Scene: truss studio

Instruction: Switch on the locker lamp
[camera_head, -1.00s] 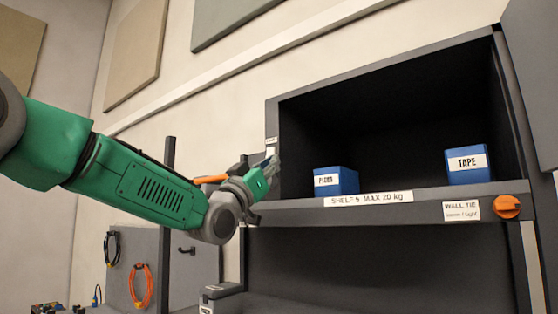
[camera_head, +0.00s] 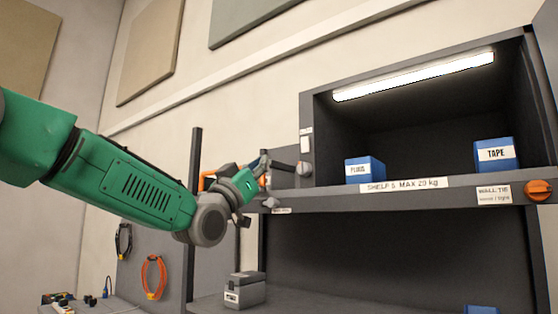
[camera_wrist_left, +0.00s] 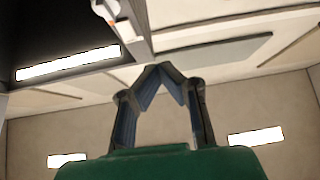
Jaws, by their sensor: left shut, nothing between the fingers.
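The locker lamp (camera_head: 415,76) is a long tube under the top of the open locker compartment, and it glows white. It also shows lit in the left wrist view (camera_wrist_left: 67,63). A grey knob (camera_head: 305,168) sits on the locker's left front edge, below a small white plate (camera_head: 307,142). My left gripper (camera_head: 264,164) is left of that knob, apart from it in the picture. In the left wrist view its fingertips (camera_wrist_left: 160,70) meet with nothing between them. My right gripper is out of view.
The shelf (camera_head: 460,196) holds two blue boxes, PLUGS (camera_head: 365,171) and TAPE (camera_head: 496,154). An orange knob (camera_head: 538,190) is on the shelf's right front. A grey case (camera_head: 245,291) stands below. Cables hang at the left.

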